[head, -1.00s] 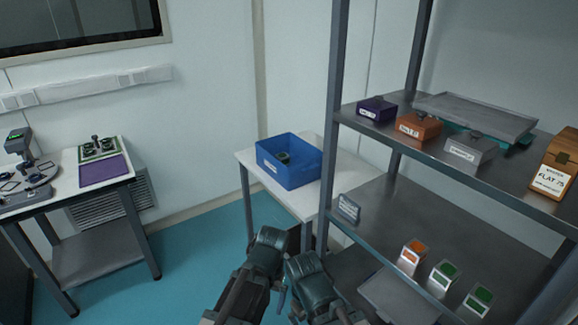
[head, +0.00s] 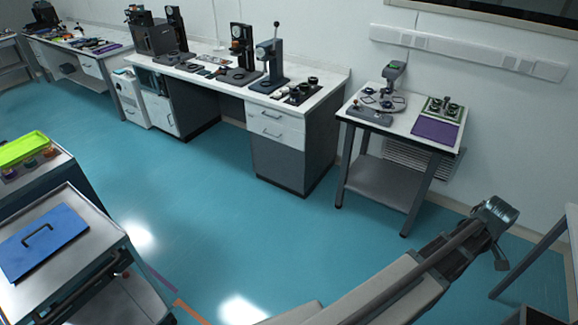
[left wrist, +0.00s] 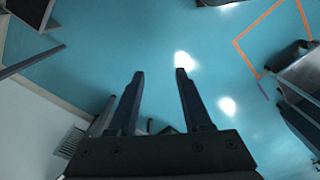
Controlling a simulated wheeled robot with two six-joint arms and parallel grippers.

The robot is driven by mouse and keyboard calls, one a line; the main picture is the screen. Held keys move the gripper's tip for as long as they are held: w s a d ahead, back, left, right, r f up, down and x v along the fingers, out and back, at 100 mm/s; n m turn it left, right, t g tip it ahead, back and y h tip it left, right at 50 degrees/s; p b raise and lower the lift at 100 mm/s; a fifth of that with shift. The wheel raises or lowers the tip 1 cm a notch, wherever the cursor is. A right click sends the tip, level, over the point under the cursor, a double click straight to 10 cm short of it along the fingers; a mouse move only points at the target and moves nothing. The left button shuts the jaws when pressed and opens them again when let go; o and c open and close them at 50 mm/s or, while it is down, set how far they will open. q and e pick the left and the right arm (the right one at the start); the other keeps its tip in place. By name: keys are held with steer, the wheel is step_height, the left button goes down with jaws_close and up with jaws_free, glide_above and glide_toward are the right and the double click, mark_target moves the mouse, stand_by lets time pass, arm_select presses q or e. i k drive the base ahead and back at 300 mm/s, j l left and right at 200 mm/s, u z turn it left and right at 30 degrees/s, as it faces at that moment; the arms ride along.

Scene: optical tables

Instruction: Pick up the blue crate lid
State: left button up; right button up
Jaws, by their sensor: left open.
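The blue crate lid (head: 62,245) lies flat on top of a grey metal cart (head: 88,207) at the lower left of the head view. A dark bar handle (head: 38,235) stands up from its middle. My left gripper (head: 497,216) is at the right of the head view, far from the lid, over the floor. In the left wrist view its two fingers (left wrist: 160,73) are apart with only floor between them. The lid is not discernible in the left wrist view. My right gripper is not in view.
Another cart behind the lid's cart carries a lime-green tray (head: 22,148) and small coloured pieces. A white bench (head: 215,78) with instruments and a small white table (head: 412,122) stand along the wall. Open teal floor (head: 225,215) lies between. An orange floor line (left wrist: 243,52) runs near a metal cart.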

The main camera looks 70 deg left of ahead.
mark_target(20, 254)
steer(key=u, duration=0.45)
steer(key=j+u, duration=0.15)
steer(key=u, duration=0.7)
steer(key=j+u, duration=0.15)
steer(key=u, duration=0.3)
steer(key=i+u, duration=0.1)
steer(key=u, duration=0.8)
steer(key=i+j+u, duration=0.15)
steer(key=u, duration=0.25)
steer(key=i+u, duration=0.8)
steer(key=i+l+u, duration=0.1)
steer(key=i, duration=0.3)
steer(key=i+l+u, duration=0.1)
steer(key=i+l, duration=0.25)
steer(key=i, duration=0.05)
